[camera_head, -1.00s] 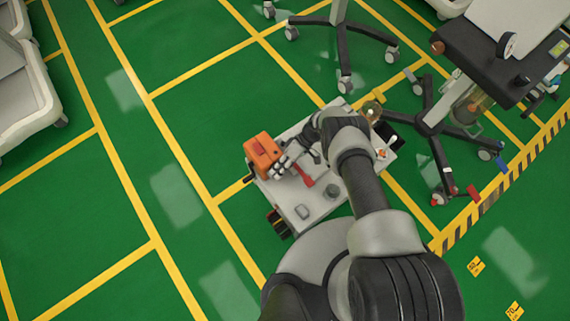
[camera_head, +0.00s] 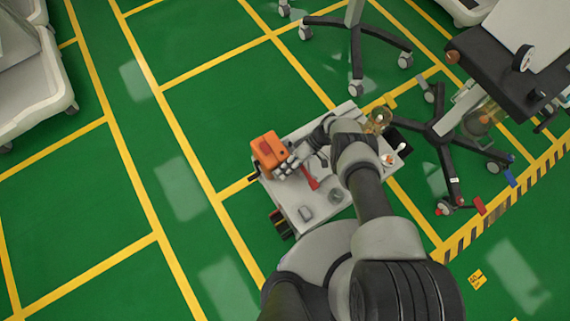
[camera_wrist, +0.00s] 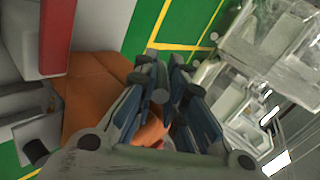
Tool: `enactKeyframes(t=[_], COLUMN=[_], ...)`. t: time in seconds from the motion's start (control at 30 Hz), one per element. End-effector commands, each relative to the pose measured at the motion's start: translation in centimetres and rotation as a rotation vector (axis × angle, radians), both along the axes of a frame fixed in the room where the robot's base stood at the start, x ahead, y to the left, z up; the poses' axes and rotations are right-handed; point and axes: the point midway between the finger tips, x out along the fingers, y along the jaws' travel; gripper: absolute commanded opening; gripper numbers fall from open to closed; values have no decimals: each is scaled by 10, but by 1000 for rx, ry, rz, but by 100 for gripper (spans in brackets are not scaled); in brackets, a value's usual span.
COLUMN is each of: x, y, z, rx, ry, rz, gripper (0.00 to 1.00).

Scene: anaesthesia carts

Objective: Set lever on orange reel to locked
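The orange reel (camera_head: 268,152) sits at the left corner of the small cart's pale top in the head view. In the wrist view its orange body (camera_wrist: 92,88) fills the area left of and behind the fingers, with a rounded orange part between them. My gripper (camera_head: 284,168) is right beside the reel's right side. In the wrist view the fingertips of my gripper (camera_wrist: 164,72) are close together, with a narrow gap. I cannot make out the lever or its setting, nor whether anything is between the fingers.
The cart top (camera_head: 293,202) also carries a red tool (camera_head: 311,181), a grey round item (camera_head: 335,195) and other small items. A wheeled stand (camera_head: 440,130) is at right, and a pale cart (camera_head: 30,95) at far left. Green floor left of the small cart is clear.

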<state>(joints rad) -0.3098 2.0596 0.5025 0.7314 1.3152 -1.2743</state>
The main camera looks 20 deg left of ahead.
Motion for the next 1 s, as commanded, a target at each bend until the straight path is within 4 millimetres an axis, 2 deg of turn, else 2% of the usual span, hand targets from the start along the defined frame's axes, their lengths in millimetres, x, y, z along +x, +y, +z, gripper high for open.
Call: enactKeyframes(t=[0.07, 0.23, 0.5, 0.7, 1.0], x=[-5, 6, 45, 67, 77], y=[-4, -11, -35, -50, -57], z=[-1, 8, 42, 63, 72], rx=[-6, -5, -2, -2, -1], ry=[11, 9, 1, 0, 2], rz=[9, 5, 1, 0, 0], gripper=[21, 21, 21, 21, 21])
